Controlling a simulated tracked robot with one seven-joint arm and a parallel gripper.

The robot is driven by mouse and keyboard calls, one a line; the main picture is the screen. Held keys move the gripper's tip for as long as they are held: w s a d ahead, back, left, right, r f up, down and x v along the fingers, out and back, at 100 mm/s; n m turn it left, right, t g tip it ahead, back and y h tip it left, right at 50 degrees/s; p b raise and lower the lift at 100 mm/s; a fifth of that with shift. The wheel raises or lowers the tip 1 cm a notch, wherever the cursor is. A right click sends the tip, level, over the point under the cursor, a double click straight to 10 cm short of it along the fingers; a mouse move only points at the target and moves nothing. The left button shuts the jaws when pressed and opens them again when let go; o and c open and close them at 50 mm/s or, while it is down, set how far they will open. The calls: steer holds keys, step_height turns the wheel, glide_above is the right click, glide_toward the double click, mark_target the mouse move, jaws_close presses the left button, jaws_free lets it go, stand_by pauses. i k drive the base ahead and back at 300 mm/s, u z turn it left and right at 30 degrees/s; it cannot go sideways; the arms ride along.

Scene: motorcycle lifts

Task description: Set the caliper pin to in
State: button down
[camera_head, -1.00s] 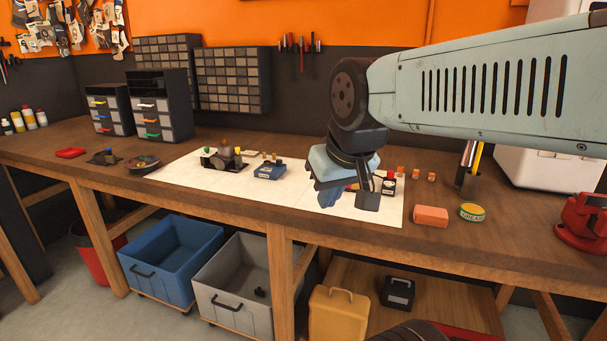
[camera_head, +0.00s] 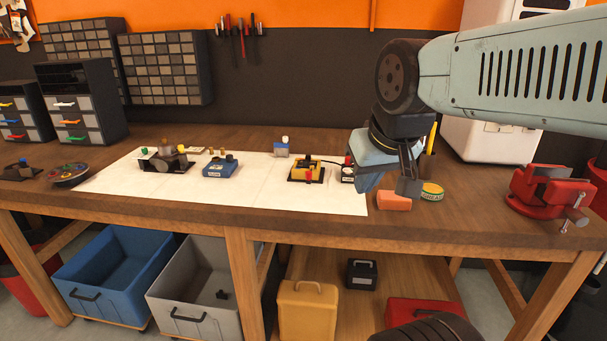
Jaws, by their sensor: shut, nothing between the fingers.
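A dark grey, caliper-like assembly (camera_head: 168,160) with a green knob and a brown knob stands on the left of the white sheet (camera_head: 262,196). I cannot make out for certain which part is the caliper pin or how it is set. A blue box (camera_head: 220,168) with a dark knob and a yellow unit (camera_head: 306,169) with a red part in front stand to its right. My gripper (camera_head: 372,182) hangs shut and empty, pointing down, by the sheet's right end. It is well to the right of the caliper-like assembly and hides part of the bench.
An orange block (camera_head: 394,202) and a round green-and-yellow tin (camera_head: 432,191) lie beneath and beside my gripper. A small black device (camera_head: 347,172) stands just left of it. A red vise (camera_head: 545,190) stands at the right. The sheet's front is clear.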

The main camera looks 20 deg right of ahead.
mark_target(309, 173)
steer(key=k, duration=1.3)
steer(key=z, duration=0.45)
steer(key=i, duration=0.7)
steer(key=z, duration=0.4)
steer(key=i, duration=0.95)
steer(key=u, duration=0.75)
